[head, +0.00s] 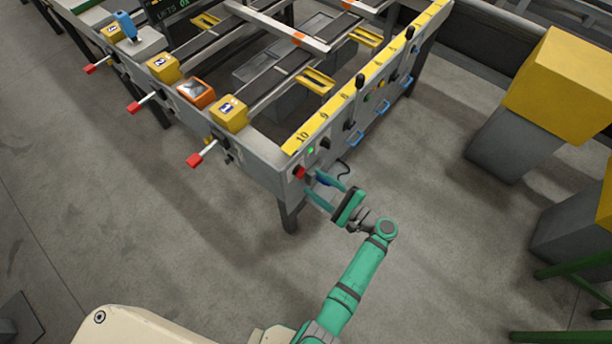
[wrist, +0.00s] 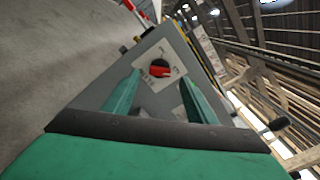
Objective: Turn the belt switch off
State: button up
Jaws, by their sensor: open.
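The belt switch (wrist: 160,69), a red rotary knob on a dark round base, sits on a pale plate on the grey end panel of the table. Its handle lies roughly crosswise in the wrist view. In the head view a small red spot (head: 299,172) at the table's near corner appears to be this switch. My gripper (head: 312,182) is open and empty, facing that panel. In the wrist view its two teal fingers (wrist: 161,77) stand on either side of the switch, apparently short of it. The plate's markings are too small to read.
The runout table's yellow numbered strip (head: 330,120) runs along its right side, with black knobs and blue handles below. Red-tipped levers (head: 195,160) stick out at its left. Yellow-and-grey blocks (head: 560,85) stand at the right. Open floor (head: 170,230) lies in front.

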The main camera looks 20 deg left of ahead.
aim_at(303, 175)
jog(key=shift+x, duration=2.6)
jog(key=shift+c, duration=0.7)
jog(key=c, duration=0.9)
